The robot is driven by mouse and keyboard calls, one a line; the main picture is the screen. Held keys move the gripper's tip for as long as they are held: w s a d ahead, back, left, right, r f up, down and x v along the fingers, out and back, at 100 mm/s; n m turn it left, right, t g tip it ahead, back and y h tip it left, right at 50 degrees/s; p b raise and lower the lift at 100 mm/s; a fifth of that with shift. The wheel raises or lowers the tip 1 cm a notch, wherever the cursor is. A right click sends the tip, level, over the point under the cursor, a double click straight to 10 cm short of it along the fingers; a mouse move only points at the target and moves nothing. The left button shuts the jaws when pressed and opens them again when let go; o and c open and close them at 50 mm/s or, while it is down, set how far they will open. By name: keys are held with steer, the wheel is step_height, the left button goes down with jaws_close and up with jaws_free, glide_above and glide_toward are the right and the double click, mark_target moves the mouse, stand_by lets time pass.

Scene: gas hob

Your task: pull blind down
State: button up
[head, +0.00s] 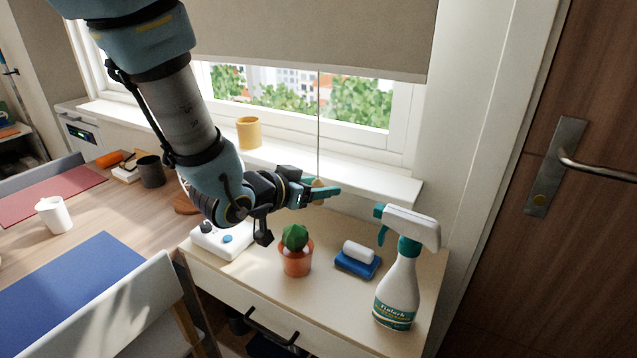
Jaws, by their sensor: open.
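The beige roller blind (310,35) hangs over the upper part of the window, with its straight lower edge above the view outside. A thin pull cord (318,125) runs down from the blind's lower edge. A small tan knob (318,186) is at the cord's lower end. My gripper (328,193) is open, with its teal fingers at the knob, in front of the window sill. The knob appears to be between or right beside the fingers, partly hidden by them; I cannot tell whether they touch.
Below my gripper, a cabinet top (330,290) holds a potted cactus (297,255), a blue sponge holder (357,265), a spray bottle (400,285) and a white device (222,240). A yellow cup (248,133) stands on the sill. A door (570,230) is at right.

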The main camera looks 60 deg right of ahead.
steer(key=shift+d, duration=0.1)
jaws_close()
stand_by(0.5)
stand_by(0.9)
